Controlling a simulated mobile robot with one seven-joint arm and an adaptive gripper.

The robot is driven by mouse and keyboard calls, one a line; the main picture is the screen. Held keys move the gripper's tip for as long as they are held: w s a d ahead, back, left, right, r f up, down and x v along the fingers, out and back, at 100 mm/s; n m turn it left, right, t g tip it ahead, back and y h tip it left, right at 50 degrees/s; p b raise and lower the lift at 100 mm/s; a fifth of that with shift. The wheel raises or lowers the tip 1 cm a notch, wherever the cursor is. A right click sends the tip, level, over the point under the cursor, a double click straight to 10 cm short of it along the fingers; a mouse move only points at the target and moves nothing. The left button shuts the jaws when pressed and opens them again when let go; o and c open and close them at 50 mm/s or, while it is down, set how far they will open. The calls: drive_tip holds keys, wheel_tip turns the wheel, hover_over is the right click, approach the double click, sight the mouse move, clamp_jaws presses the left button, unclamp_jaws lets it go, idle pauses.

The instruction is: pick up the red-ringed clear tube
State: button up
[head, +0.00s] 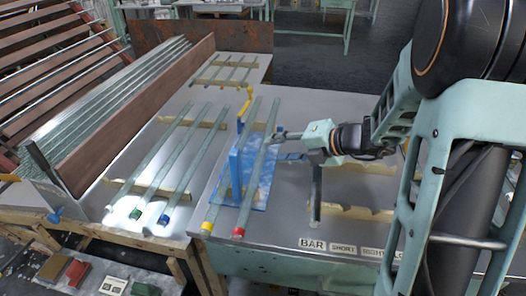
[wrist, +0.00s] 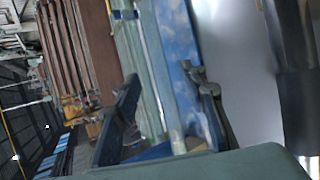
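The clear tube with a red ring (head: 239,231) lies in the head view lengthwise on the right-hand bench, its red end at the front edge and its far end near my gripper. My gripper (head: 281,144) is at the tube's upper half, coming from the right. In the wrist view the black fingers of my gripper (wrist: 166,98) stand wide apart. A clear tube (wrist: 155,70) runs between them; its ring is not visible there, and I cannot tell whether either finger touches it.
Green- and blue-ringed tubes (head: 136,213) lie on the left bench. Notched wooden rests (head: 350,212) are on the right.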

sight(266, 150)
drive_tip(key=b+x, duration=0.1)
drive_tip(key=x, duration=0.3)
drive_tip(key=shift+w+a+f, duration=0.1)
drive_tip(key=shift+w+a, duration=0.15)
clamp_jaws()
